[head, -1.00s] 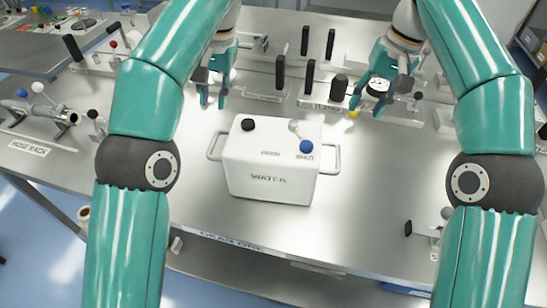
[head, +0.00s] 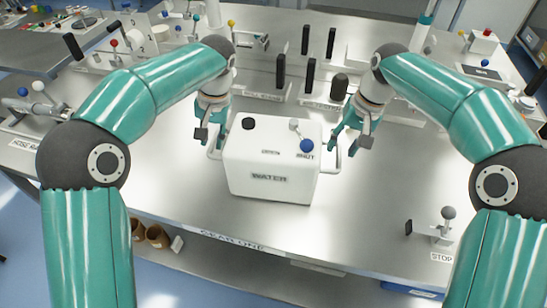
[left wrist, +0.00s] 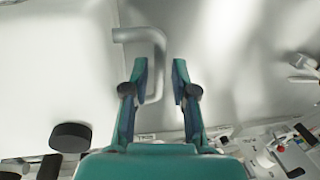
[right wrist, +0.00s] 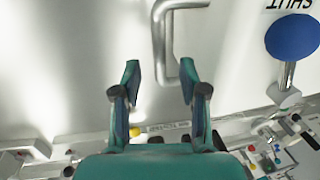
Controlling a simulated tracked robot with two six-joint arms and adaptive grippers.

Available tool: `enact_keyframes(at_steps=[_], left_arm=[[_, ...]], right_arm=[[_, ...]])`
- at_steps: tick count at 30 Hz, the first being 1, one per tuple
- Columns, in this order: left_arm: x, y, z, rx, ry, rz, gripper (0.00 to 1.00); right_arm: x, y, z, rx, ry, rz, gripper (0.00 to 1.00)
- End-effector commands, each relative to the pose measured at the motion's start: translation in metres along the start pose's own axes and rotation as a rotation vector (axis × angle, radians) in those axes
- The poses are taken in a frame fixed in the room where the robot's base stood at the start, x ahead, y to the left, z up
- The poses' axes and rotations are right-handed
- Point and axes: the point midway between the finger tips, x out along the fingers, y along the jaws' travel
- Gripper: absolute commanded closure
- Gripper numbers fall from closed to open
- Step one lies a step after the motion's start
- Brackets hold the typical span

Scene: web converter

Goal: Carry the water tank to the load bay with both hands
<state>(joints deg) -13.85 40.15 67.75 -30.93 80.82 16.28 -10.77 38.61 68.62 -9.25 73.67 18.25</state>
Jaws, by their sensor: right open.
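The white water tank (head: 270,165) stands upright on the steel table, with a black cap, a blue knob (head: 306,146) and a tube handle on each side. The left handle (head: 212,150) also shows in the left wrist view (left wrist: 158,55), reaching between my left gripper's fingers. My left gripper (head: 210,142) is open at that side. My right gripper (head: 350,142) is open beside the right handle (head: 331,160); in the right wrist view this handle (right wrist: 163,45) lies between and beyond the fingertips. I cannot tell whether fingers touch the handles. I cannot identify the load bay.
Several black upright posts (head: 281,72) and a dark rounded knob (head: 339,86) stand behind the tank. A small lever fixture (head: 445,228) stands at the front right by a STOP label. The steel table (head: 370,205) is clear right of the tank.

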Motion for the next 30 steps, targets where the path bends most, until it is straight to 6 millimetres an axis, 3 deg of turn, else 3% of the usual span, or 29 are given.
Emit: enact_keyframes(at_steps=[7, 19, 24, 27, 30], left_arm=[[0.028, 0.0, 0.0, 0.001, -0.001, -0.001, 0.73], [0.034, 0.001, 0.0, 0.001, 0.001, 0.0, 0.73], [0.034, 0.001, 0.0, 0.002, 0.001, 0.0, 1.0], [0.034, 0.001, -0.001, 0.002, 0.001, 0.0, 1.0], [0.033, 0.001, -0.001, 0.002, 0.001, 0.0, 1.0]], right_arm=[[0.029, 0.0, 0.0, 0.001, -0.001, 0.001, 0.57], [0.034, 0.001, 0.0, 0.001, 0.001, 0.0, 0.57], [0.034, 0.001, 0.0, 0.001, 0.001, 0.0, 0.84], [0.034, 0.001, 0.0, 0.001, 0.001, 0.0, 1.0], [0.034, 0.001, 0.0, 0.001, 0.001, 0.0, 1.0]])
